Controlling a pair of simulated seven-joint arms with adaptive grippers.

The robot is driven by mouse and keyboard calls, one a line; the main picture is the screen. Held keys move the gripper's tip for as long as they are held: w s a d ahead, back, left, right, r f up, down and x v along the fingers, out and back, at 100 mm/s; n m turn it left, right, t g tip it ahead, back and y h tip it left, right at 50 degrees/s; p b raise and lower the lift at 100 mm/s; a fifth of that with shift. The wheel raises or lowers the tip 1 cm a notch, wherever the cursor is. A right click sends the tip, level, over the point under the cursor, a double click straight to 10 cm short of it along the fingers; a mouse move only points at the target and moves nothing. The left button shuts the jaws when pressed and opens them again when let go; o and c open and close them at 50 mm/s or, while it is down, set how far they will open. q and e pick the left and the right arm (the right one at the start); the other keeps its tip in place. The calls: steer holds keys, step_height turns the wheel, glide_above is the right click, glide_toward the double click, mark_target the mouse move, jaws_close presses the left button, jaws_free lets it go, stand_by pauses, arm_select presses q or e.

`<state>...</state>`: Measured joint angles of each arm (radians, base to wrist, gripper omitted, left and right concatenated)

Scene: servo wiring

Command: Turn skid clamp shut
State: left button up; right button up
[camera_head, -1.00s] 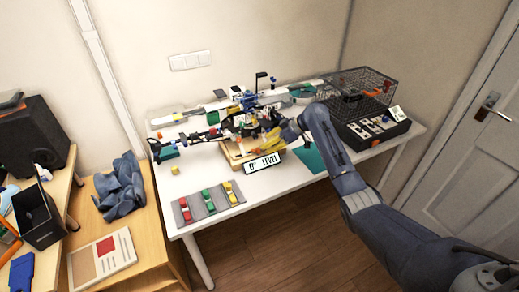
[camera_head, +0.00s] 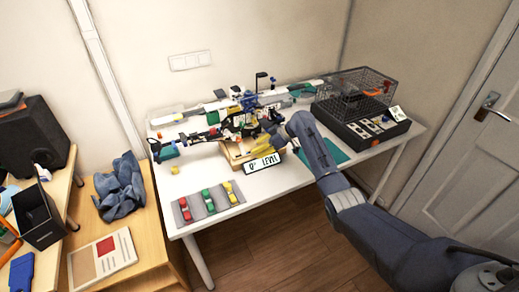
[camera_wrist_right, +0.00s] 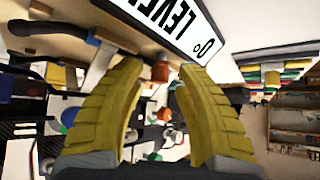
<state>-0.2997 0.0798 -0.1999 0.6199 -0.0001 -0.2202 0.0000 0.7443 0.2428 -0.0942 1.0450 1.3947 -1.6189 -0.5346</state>
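My right gripper (camera_head: 256,155) is at the front of the model, over the light wooden stand (camera_head: 232,160) beside the "0° LEVEL" sign (camera_head: 263,163). In the right wrist view its yellow fingers (camera_wrist_right: 161,75) are spread apart. A small copper-coloured knob or cap (camera_wrist_right: 161,68) shows in the gap between the fingertips, with no finger clearly touching it. It may belong to the skid clamp, but I cannot tell. The sign (camera_wrist_right: 170,22) also shows beyond the fingertips. The clamp cannot be made out in the head view. My left gripper is not in view.
The model (camera_head: 245,115), with long arms and loose-looking wires, fills the table's back middle. A grey mat (camera_head: 195,217) with red, green and yellow pieces lies at the front left. A wire basket (camera_head: 350,92) and black box (camera_head: 362,130) stand right. The white tabletop's front left is partly clear.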

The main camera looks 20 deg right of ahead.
jaws_close()
steer(key=shift+m+t, duration=0.3)
steer(key=shift+m, duration=0.2)
stand_by(0.5)
steer(key=m+h, duration=0.1)
steer(key=m+t, duration=0.1)
steer(key=shift+s+a+r+m+h, duration=0.1)
steer(key=shift+a+m+h, duration=0.05)
steer(key=shift+m+h, duration=0.2)
steer(key=shift+a+r+m+t+h, duration=0.1)
steer(key=shift+m+t+h, duration=1)
steer(key=shift+m, duration=0.55)
steer(key=shift+h, duration=0.25)
steer(key=c, duration=0.5)
jaws_free()
steer(key=shift+c, duration=0.2)
steer(key=o, duration=0.8)
steer(key=shift+c, duration=0.2)
steer(key=v, duration=1.2)
